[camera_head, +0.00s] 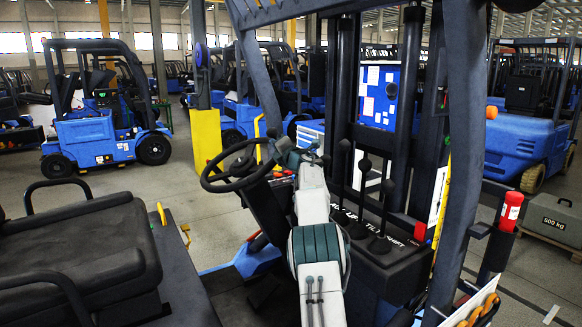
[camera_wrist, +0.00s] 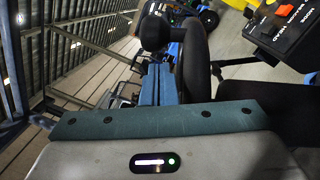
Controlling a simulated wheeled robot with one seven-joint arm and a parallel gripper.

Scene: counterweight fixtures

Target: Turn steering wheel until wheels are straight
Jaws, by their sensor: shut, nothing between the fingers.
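The black steering wheel (camera_head: 206,176) is on a tilted column at the middle left of the head view. In the wrist view a thick black curve of its rim (camera_wrist: 195,62) runs just right of my fingers, and a round black knob (camera_wrist: 155,32) is just beyond their tips. My gripper (camera_head: 286,150) is at the right side of the wheel in the head view. Its blue fingers (camera_wrist: 156,72) are together with nothing between them. I cannot tell whether they touch the rim or knob. The truck's steered wheels are hidden.
Black levers (camera_head: 385,205) stand right of my arm. A dark mast post (camera_head: 465,130) and a red extinguisher-like cylinder (camera_head: 510,212) are further right. The black seat (camera_head: 75,250) is at left. Other blue forklifts (camera_head: 95,135) and a 500 kg weight (camera_head: 556,219) stand beyond.

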